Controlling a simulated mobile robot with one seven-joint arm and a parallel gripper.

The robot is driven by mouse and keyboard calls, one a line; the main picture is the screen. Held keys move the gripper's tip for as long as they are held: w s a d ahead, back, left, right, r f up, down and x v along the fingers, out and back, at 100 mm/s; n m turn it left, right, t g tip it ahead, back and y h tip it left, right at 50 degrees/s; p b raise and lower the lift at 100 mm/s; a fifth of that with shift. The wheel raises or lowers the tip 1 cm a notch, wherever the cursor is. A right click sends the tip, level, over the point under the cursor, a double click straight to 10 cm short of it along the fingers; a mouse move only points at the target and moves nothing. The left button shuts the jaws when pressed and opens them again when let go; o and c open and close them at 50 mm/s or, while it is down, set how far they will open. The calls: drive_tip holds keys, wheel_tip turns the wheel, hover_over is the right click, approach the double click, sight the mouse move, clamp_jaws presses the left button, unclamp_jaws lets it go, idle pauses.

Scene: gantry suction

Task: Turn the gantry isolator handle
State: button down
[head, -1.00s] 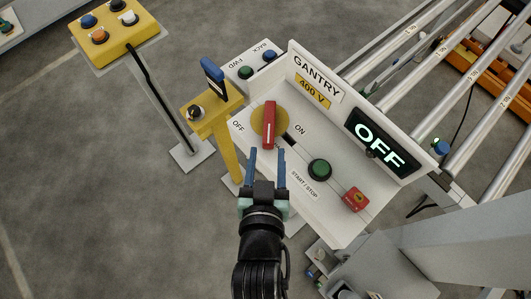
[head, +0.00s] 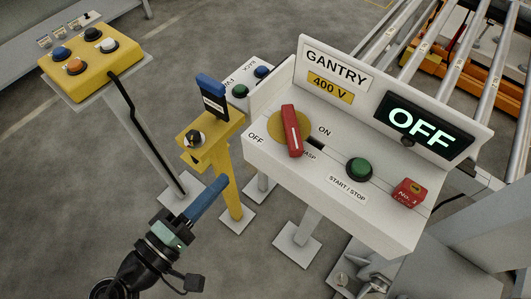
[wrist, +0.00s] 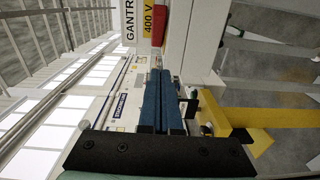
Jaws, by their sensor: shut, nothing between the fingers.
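The isolator handle (head: 292,132) is a red bar on a yellow disc (head: 276,126), on the sloped face of the white gantry panel (head: 262,157) between the OFF and ON labels. Its bar stands nearly upright, top leaning slightly left. The display (head: 418,124) reads OFF in green. My gripper (head: 222,182) has its blue fingers together and empty, below and left of the panel, apart from the handle. In the wrist view the shut fingers (wrist: 160,75) point toward the panel, and part of the red handle (wrist: 159,26) shows beyond them.
A yellow post (head: 222,165) with a black knob (head: 194,139) and a blue-topped tag (head: 211,95) stands between gripper and panel. A green button (head: 359,168) and red padlock-like block (head: 408,193) sit right of the handle. A yellow button box (head: 90,65) stands left.

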drive_tip(key=p, duration=0.3)
approach(286, 134)
drive_tip(key=shift+h, duration=0.3)
drive_tip(key=w, duration=0.4)
drive_tip(key=shift+w+a, duration=0.2)
drive_tip(key=shift+w, duration=0.1)
drive_tip(key=shift+d, duration=1.25)
drive_tip(key=shift+w+d+f+p, duration=0.15)
drive_tip(key=shift+d+p, duration=0.2)
drive_tip(key=shift+d, duration=0.25)
